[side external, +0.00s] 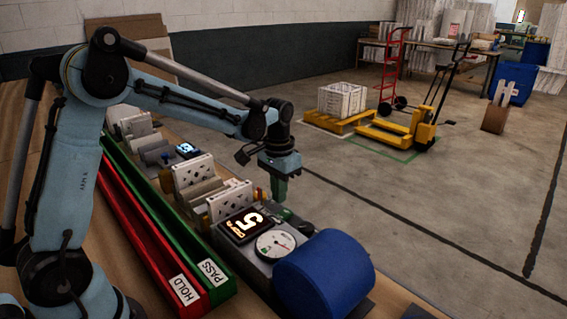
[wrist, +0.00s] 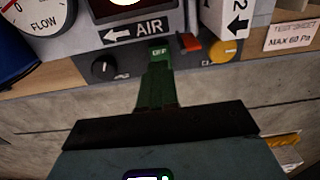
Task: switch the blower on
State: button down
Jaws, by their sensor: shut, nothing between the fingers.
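The blower is likely the blue drum (side external: 325,275) at the end of the bench unit in the side view. In the wrist view, a small green part marked OFF (wrist: 160,50) sits on the grey front panel, with an orange-red piece (wrist: 190,46) to its right. My gripper (wrist: 157,68) is shut and empty, its green fingertips just below the OFF part in the picture. I cannot tell whether they touch it. In the side view my gripper (side external: 279,198) points down beside the panel front, near the lit display (side external: 243,225).
On the panel are a black knob (wrist: 103,67), a yellow knob (wrist: 225,50) and the FLOW dial (wrist: 38,14). The dial (side external: 275,245) also shows in the side view. Red HOLD (side external: 140,230) and green PASS (side external: 165,215) channels run alongside. Open floor lies right of the bench.

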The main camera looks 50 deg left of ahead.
aim_at(283, 215)
jog(key=shift+f, duration=2.15)
